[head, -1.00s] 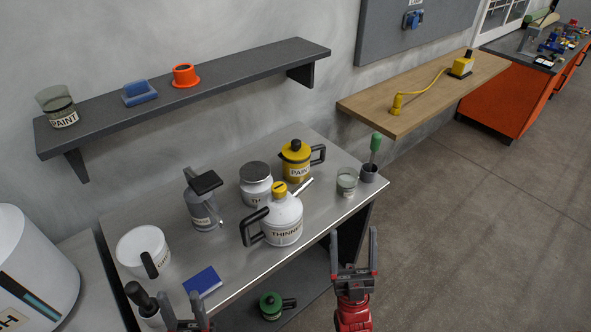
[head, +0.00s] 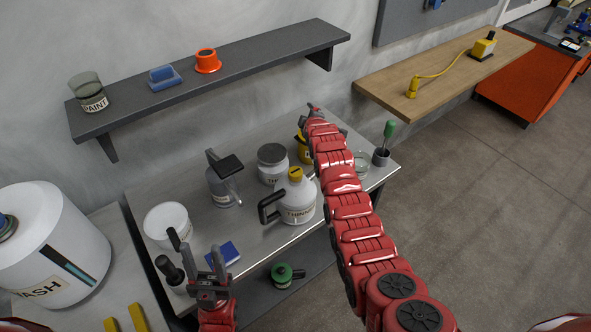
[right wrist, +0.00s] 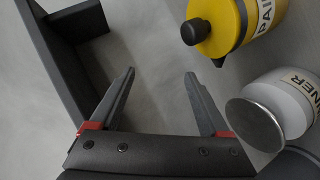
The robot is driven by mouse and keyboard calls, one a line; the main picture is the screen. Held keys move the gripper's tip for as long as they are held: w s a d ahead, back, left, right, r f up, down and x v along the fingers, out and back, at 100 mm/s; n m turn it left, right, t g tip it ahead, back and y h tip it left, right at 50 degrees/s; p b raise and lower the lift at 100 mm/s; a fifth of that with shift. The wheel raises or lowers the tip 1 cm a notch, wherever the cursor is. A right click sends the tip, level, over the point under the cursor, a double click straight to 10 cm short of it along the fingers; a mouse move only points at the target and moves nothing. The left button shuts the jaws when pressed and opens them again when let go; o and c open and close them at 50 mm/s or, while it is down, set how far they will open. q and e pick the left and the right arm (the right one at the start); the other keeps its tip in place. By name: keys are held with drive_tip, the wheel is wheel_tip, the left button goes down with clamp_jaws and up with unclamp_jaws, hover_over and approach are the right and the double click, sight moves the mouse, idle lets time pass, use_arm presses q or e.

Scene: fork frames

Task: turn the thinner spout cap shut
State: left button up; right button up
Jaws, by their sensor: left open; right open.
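Whether the cap is tight cannot be told. My right gripper (head: 311,107) is beyond the can, near the wall above the yellow paint can; in the right wrist view its jaws (right wrist: 160,74) are open and empty. My left gripper (head: 196,243) is open and empty at the bench's front left, apart from the can.
A thinner jar (head: 272,155) with a grey lid and a yellow paint can (head: 303,151) stand behind. The shelf (head: 240,65) overhangs the back.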

wheel_tip(320, 180, up, 3)
drive_tip(key=s+a+n+g, duration=0.2)
drive_tip(key=a+n+g, duration=0.1)
drive_tip(key=g, duration=0.1)
wheel_tip(320, 180, up, 11)
drive_tip(key=n+g+h, duration=0.2)
drive_tip(key=n+g, duration=0.5)
drive_tip(key=g, duration=0.2)
hover_over(295, 171)
drive_tip(key=f, duration=0.9)
drive_tip(key=shift+d+f, duration=0.2)
drive_tip(key=shift+f, duration=0.1)
wheel_tip(295, 171, down, 6)
drive_tip(key=p, duration=0.3)
drive_tip(key=shift+a, duration=0.15)
drive_tip(key=shift+f+p, duration=0.35)
drive_tip(key=shift+f, duration=0.6)
clamp_jaws()
